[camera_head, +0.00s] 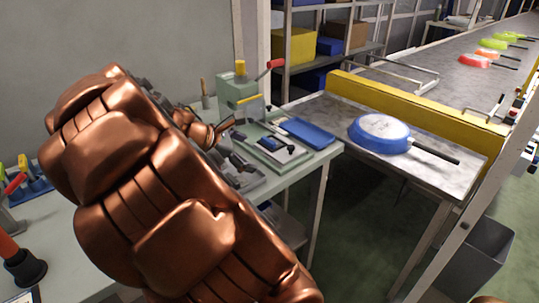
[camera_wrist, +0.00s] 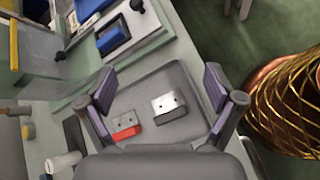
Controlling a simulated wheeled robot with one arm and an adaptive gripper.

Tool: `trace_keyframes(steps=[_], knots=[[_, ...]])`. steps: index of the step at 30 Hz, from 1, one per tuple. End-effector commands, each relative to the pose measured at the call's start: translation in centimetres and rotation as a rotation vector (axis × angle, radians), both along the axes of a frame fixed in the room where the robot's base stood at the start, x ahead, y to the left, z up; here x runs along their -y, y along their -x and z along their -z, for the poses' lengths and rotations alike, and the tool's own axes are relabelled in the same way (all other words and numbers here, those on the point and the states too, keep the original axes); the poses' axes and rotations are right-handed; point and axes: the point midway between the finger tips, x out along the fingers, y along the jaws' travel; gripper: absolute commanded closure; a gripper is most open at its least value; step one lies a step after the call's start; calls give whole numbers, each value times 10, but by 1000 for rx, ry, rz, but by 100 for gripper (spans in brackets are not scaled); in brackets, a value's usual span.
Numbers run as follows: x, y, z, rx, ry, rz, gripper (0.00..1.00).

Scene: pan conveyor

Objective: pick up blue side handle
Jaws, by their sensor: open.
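A small blue block (camera_wrist: 113,38), which looks like the blue side handle, sits in a pale frame on the green fixture (camera_wrist: 150,45) in the wrist view. It also shows in the head view (camera_head: 268,144). My gripper (camera_wrist: 160,88) is open and empty, its two fingers spread above a grey tray (camera_wrist: 185,130). The blue block is beyond the fingertips, up and left in the wrist view. In the head view my arm hides part of the tray.
A green press (camera_head: 238,92) with a red-knobbed lever stands behind the fixture. A flat blue tray (camera_head: 307,133) lies at the bench edge. A blue pan (camera_head: 380,134) rests on the metal table to the right, before a yellow rail (camera_head: 400,107). Colored pans stand on the far conveyor.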

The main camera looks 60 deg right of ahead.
Motion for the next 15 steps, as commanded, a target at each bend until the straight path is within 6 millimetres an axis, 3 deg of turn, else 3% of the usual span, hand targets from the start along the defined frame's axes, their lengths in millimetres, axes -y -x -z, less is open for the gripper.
trace_keyframes(steps=[1,6,15], knots=[[18,-11,14,-68,31,-44,8],[62,-42,29,-286,97,-189,8],[93,-68,42,-460,134,-306,8]])
